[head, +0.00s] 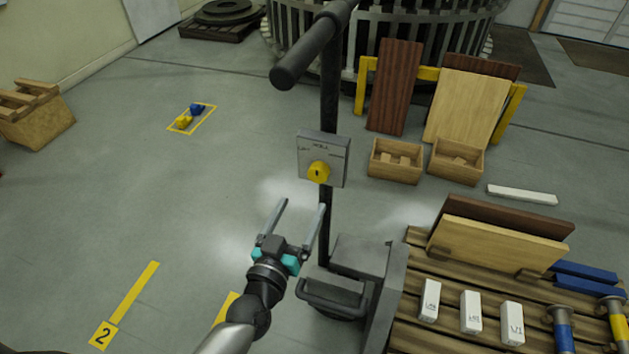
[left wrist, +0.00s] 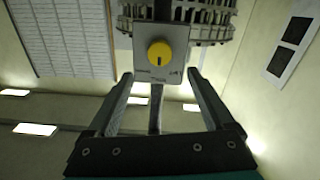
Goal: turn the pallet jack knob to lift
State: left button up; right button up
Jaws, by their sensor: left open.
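The pallet jack (head: 360,258) stands upright with a tall black post and a handle bar (head: 312,48) at its top. A grey plate (head: 335,146) on the post carries the yellow knob (head: 318,172). The words on the plate include HOLD at the top and LIFT at the left. A dark mark shows on the knob's face. In the left wrist view the knob (left wrist: 160,54) shows between and beyond the fingers. My left gripper (head: 302,205) is open and empty, below the plate and apart from the knob. My right gripper is not in view.
A pallet (head: 408,328) with boards, several white blocks and blue-yellow cylinders stands at the right. Two wooden boxes (head: 395,161) and leaning panels (head: 395,87) stand behind the jack. Floor at the left is mostly clear, with yellow markings.

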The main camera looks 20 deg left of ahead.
aim_at(317, 176)
pick_arm(q)
jog(key=w+b, duration=0.1)
jog(key=w, duration=0.7)
jog(key=shift+d, duration=0.15)
jog(key=shift+w, duration=0.5)
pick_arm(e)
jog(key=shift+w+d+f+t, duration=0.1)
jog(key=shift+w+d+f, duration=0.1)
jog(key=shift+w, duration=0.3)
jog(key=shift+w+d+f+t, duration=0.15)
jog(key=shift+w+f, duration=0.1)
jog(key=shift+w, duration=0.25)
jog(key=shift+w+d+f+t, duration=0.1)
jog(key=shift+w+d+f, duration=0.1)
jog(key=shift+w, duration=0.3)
pick_arm(q)
jog(key=shift+c, duration=0.2)
jog(key=c, duration=1.3)
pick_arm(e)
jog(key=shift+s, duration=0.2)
